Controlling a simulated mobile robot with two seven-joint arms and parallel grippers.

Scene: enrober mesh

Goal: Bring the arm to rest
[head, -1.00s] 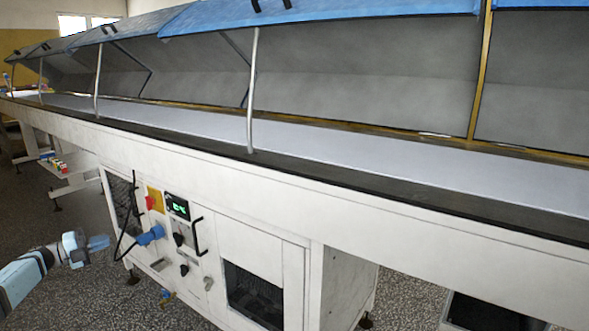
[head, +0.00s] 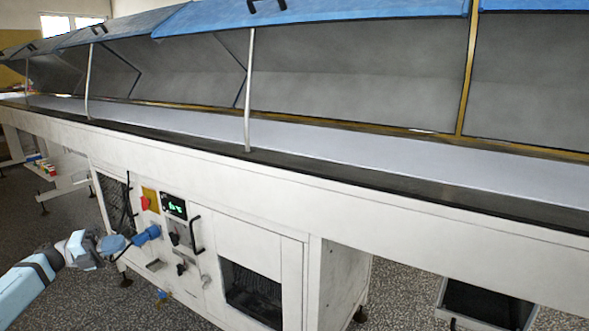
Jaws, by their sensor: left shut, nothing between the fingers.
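My left arm comes in from the lower left in the head view. My left gripper (head: 113,244) is shut and empty. In the picture its blue tip lies close to the blue plug (head: 147,234) on the machine's front panel; I cannot tell whether they touch. The long white machine (head: 260,235) runs across the view, with its blue lids (head: 330,15) raised over a pale belt (head: 340,146). My right gripper is not in view.
The panel carries a green-lit display (head: 174,206), a red switch on a yellow plate (head: 150,199) and black handles. A dark bin (head: 487,303) stands under the machine at the lower right. Speckled floor (head: 400,290) shows between the bin and the cabinet.

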